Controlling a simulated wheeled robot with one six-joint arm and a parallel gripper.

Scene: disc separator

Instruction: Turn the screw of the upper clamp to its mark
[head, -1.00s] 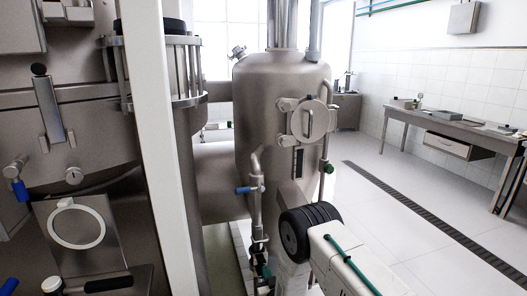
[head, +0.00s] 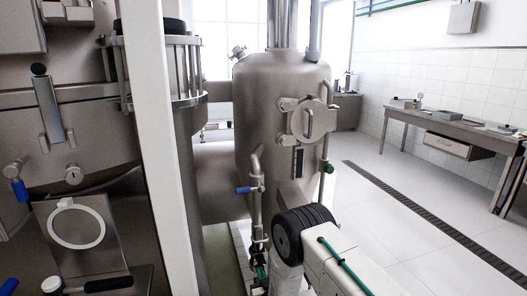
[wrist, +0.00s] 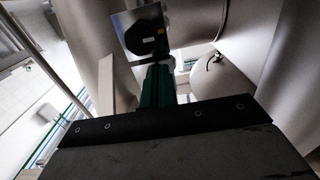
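I cannot single out the upper clamp or its screw with its mark in either view. The steel tank (head: 255,110) in the head view carries a round hatch (head: 309,120) with metal fittings at its edge. A steel pipe (head: 256,205) with a blue handle (head: 243,190) stands in front of the tank. My arm reaches in from the lower right. Its end is low near the pipe, where my gripper cannot be made out clearly. In the wrist view, a dark green part (wrist: 157,88) and a dark many-sided piece on a pale plate (wrist: 145,36) show beyond a black edge. No gripper opening can be read.
A white post (head: 165,150) stands left of the tank, before a large steel machine (head: 80,115) with blue handles and a round ring. A workbench (head: 450,120) stands along the right wall. A drain grate (head: 435,228) crosses otherwise open floor.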

